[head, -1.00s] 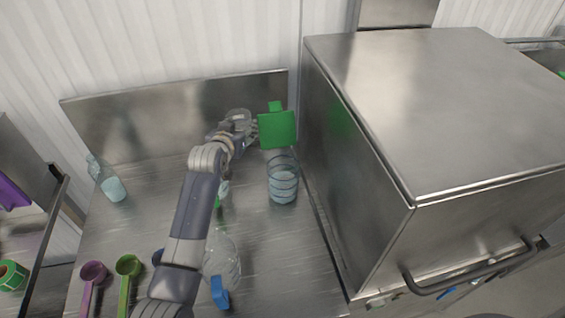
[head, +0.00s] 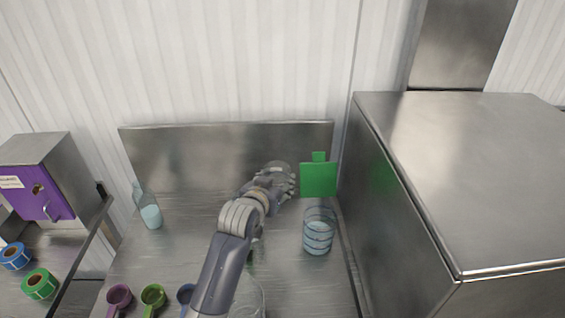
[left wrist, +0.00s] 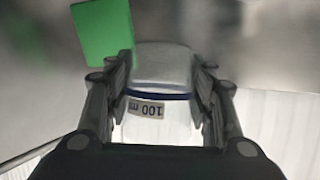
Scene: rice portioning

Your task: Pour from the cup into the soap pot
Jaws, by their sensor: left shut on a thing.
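My left gripper (head: 288,182) is shut on a clear cup (left wrist: 160,128), which has a blue band and a label reading 100 ml in the left wrist view. In the head view the gripper hides most of the cup. A clear ringed container (head: 318,238) with pale blue contents stands below and right of the gripper; it looks like the soap pot. A green square piece with a small tab (head: 318,180) appears just right of the gripper, above the container. The green piece also shows in the left wrist view (left wrist: 103,32). My right gripper is not in view.
A large steel box (head: 460,180) stands close on the right. A clear bottle (head: 150,212) with pale blue liquid stands at the left. Purple (head: 119,296) and green (head: 153,295) scoops lie at the front. The steel counter (head: 185,260) has bare room at left.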

